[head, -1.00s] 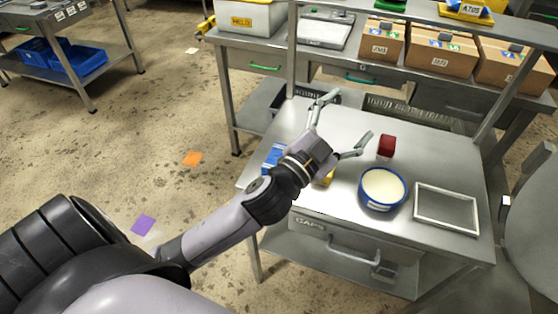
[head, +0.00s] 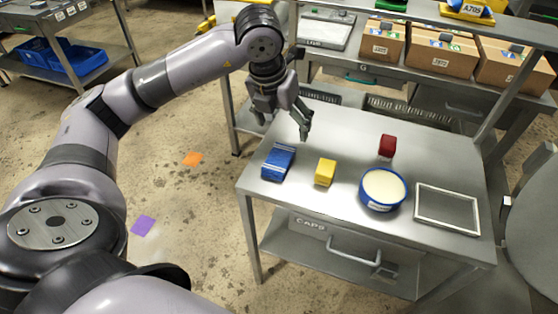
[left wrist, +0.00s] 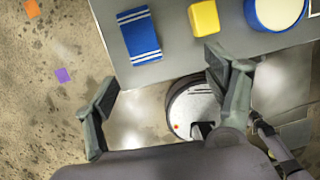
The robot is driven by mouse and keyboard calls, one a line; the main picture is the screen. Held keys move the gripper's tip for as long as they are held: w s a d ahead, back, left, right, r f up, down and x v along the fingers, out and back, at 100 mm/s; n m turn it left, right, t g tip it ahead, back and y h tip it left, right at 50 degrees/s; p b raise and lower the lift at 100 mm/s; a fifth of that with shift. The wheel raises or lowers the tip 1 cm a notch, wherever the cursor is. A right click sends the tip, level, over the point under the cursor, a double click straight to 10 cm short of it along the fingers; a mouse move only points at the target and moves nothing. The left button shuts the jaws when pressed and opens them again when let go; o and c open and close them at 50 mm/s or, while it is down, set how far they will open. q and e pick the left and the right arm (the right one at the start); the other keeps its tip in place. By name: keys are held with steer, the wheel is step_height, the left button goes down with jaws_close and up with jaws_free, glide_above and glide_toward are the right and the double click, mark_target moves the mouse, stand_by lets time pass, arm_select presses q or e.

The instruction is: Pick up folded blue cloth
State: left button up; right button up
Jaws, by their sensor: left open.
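The folded blue cloth (head: 278,162) with white stripes lies at the left end of the steel table (head: 335,128). It also shows in the left wrist view (left wrist: 139,36), at the top, near the table's edge. My left gripper (head: 284,124) is open and empty, pointing down, above and behind the cloth in the head view. In the left wrist view its spread fingers (left wrist: 161,80) show below the cloth, with nothing between them. My right gripper is in neither view.
A yellow block (head: 325,172) lies just right of the cloth. A red block (head: 387,147), a blue-rimmed round tub (head: 382,207) and an empty metal frame (head: 418,203) are farther right. A shelf with cardboard boxes (head: 440,52) stands behind.

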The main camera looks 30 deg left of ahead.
arm_select(q)
steer(key=a+y, duration=0.1)
steer(key=a, duration=0.1)
steer(key=p, duration=0.2)
glide_above(279, 158)
steer(key=shift+n, duration=0.3)
steer(key=f, duration=0.7)
steer(key=s+f, duration=0.1)
steer(key=f, duration=0.3)
steer(key=shift+d, duration=0.3)
steer(key=shift+s+p+x, duration=0.1)
steer(key=shift+p+x, duration=0.3)
steer(key=shift+x, duration=0.95)
steer(key=shift+s+p+x, duration=0.15)
steer(key=shift+p+x, duration=0.2)
steer(key=shift+x, duration=1)
steer(key=shift+a, duration=0.1)
steer(key=shift+c, duration=0.6)
steer(key=c, duration=1)
steer(key=shift+c, duration=0.2)
step_height(279, 158, up, 20)
steer(key=b, duration=0.2)
steer(key=shift+b, duration=0.3)
